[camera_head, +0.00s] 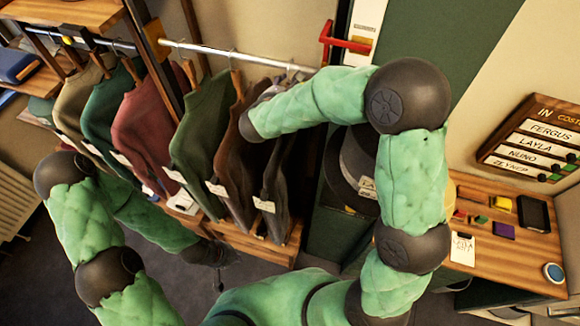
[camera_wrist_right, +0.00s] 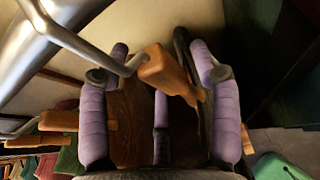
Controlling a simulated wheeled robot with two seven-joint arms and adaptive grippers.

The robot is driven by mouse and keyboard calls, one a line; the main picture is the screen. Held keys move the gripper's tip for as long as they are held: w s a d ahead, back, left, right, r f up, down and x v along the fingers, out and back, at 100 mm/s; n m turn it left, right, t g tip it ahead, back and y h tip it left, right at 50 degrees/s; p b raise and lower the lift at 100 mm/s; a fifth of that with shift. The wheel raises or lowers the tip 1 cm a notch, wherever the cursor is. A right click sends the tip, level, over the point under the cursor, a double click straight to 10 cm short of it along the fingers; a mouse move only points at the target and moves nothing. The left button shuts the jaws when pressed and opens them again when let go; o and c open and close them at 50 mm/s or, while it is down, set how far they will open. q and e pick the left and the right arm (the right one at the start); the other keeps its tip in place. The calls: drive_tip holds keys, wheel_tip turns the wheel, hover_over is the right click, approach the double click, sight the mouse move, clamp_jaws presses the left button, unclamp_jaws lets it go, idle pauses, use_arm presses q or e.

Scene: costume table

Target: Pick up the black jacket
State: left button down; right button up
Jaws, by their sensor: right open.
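The black jacket (camera_head: 276,178) hangs at the right end of the clothes rail, with a pale tag on it. The brown jacket (camera_head: 235,165) hangs just left of it. My right arm reaches over the rail's right end, hiding the tops of these garments. In the right wrist view my right gripper (camera_wrist_right: 158,65) is open, with purple fingers on both sides of a wooden hanger (camera_wrist_right: 167,72) and brown cloth (camera_wrist_right: 132,115). A dark strip shows by the right finger; I cannot tell if it is the black jacket. My left gripper (camera_head: 219,262) is low, before the rack; its jaws are unclear.
A dark hat (camera_head: 352,165) is right of the rack, partly behind my right arm. A wooden desk (camera_head: 510,255) with small items stands at right.

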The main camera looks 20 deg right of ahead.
clamp_jaws()
drive_tip(key=shift+r, duration=0.15)
